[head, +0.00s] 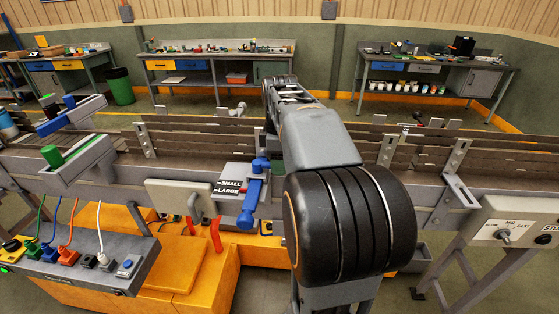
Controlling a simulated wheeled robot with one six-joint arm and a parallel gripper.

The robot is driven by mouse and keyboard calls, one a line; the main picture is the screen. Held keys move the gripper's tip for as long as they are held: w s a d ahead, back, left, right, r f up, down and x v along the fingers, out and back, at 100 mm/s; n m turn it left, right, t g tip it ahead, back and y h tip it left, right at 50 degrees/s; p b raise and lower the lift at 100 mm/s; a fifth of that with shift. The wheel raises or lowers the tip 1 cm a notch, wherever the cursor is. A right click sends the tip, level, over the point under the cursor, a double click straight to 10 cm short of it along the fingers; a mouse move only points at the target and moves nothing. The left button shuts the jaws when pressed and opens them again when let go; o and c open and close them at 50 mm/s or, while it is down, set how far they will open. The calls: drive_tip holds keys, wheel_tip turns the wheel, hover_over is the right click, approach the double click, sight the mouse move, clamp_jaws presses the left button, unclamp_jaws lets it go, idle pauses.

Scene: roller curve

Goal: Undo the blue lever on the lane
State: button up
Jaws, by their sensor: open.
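A blue lever (252,192) sits on a grey plate (231,185) marked SMALL and LARGE, on the near side of the roller lane (205,165). Another blue handle (50,127) with an upright blue knob (69,101) sits on a grey bracket at the lane's far left. My arm reaches over the lane, just right of the lever on the plate. My gripper is not visible; the arm hides what lies behind it.
A green handle (52,156) sits on a bracket at the left. A socket box (85,262) with coloured cables stands front left, near an orange base (185,262). A control box (510,232) with a knob stands at the right. Workbenches line the back wall.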

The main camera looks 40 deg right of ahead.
clamp_jaws()
idle(0.3)
